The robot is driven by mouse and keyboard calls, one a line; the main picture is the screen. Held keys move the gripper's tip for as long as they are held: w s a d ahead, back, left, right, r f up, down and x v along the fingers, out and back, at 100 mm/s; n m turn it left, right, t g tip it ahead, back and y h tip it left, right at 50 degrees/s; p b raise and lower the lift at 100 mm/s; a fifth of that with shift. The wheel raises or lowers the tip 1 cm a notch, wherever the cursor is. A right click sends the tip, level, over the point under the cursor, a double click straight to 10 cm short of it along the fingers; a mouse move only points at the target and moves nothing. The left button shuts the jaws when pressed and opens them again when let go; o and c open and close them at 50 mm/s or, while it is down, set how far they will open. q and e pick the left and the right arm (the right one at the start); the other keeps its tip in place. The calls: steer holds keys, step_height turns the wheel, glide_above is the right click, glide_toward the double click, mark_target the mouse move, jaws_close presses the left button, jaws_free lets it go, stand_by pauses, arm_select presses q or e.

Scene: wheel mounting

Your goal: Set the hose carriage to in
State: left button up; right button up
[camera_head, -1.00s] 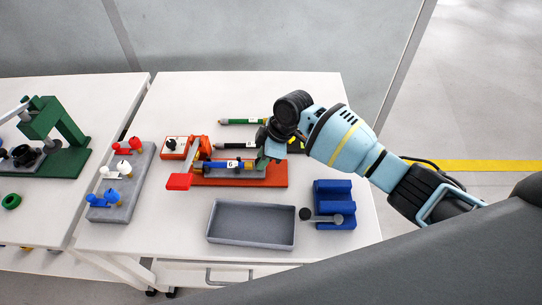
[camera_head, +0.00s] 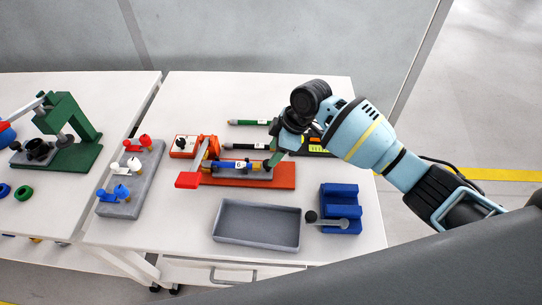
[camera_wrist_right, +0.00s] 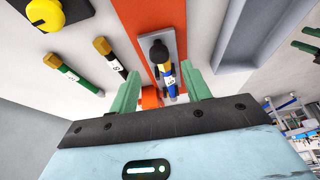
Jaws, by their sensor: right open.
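The orange-red base (camera_head: 222,180) of the hose fixture lies on the right table. A blue hose with a white label "6" (camera_head: 240,164) lies along it, with a red lever pad (camera_head: 187,180) at its left end. My right gripper (camera_head: 272,158) is over the right end of the fixture. In the right wrist view the open green fingers (camera_wrist_right: 163,88) stand on either side of the hose end and a black knob (camera_wrist_right: 158,50) on a grey rail. Whether the fingers touch anything is unclear. I cannot make out the carriage's exact setting. My left gripper is out of view.
A grey tray (camera_head: 257,243) and a blue block (camera_head: 340,200) are in front. A grey stand with coloured knobs (camera_head: 125,206) is to the left. A green press (camera_head: 68,116) stands on the left table.

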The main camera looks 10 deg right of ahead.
steer(key=v, duration=0.3)
steer(key=shift+d+r, duration=0.1)
steer(key=shift+r, duration=0.15)
stand_by(0.4)
